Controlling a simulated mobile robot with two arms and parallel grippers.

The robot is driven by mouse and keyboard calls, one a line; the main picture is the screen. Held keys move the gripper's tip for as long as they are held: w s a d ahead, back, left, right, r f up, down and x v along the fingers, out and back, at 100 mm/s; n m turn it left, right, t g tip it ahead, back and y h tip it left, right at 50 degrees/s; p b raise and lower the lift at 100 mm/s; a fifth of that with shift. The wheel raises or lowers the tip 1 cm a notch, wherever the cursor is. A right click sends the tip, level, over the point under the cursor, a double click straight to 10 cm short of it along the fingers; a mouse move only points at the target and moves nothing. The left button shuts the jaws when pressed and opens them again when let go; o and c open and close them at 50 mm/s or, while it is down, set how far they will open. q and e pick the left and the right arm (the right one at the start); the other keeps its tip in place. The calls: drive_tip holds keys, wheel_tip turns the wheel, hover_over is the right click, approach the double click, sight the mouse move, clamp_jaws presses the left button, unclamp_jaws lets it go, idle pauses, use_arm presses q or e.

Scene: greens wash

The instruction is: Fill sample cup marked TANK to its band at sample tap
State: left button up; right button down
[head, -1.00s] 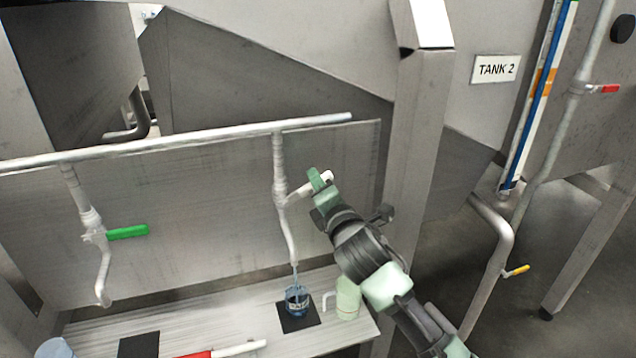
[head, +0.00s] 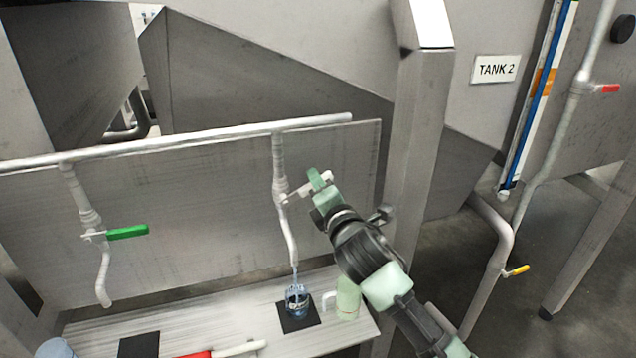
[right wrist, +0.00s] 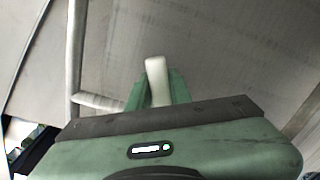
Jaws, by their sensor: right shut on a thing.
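The sample cup (head: 297,303) stands upright on a black square mat (head: 286,322) under the right-hand tap (head: 281,196) in the head view. It is clear with bluish liquid in it, and a thin stream falls from the spout into it. Its marking and band are too small to read. My right gripper (head: 319,182) is shut on the white tap handle (head: 326,177). The handle also shows between the fingers in the right wrist view (right wrist: 157,82). My left gripper is not in view.
A second tap with a green handle (head: 127,232) hangs at left over an empty black mat (head: 139,346). A red and white tool (head: 235,349) lies at the shelf's front. A steel post (head: 412,150) stands at right.

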drive_tip(key=shift+w+d+f+m+b, duration=0.15)
drive_tip(key=shift+f+m+b, duration=0.1)
drive_tip(key=shift+f+m, duration=0.6)
drive_tip(key=shift+s+d+f+m+b, duration=0.1)
drive_tip(key=shift+f+m+b, duration=0.3)
drive_tip(key=shift+m, duration=0.6)
drive_tip(key=shift+w+d+f+m+b, duration=0.1)
drive_tip(key=shift+d+f+m, duration=0.05)
drive_tip(key=shift+f+m, duration=0.75)
drive_tip(key=shift+r, duration=0.1)
drive_tip(key=c, duration=1.3)
unclamp_jaws()
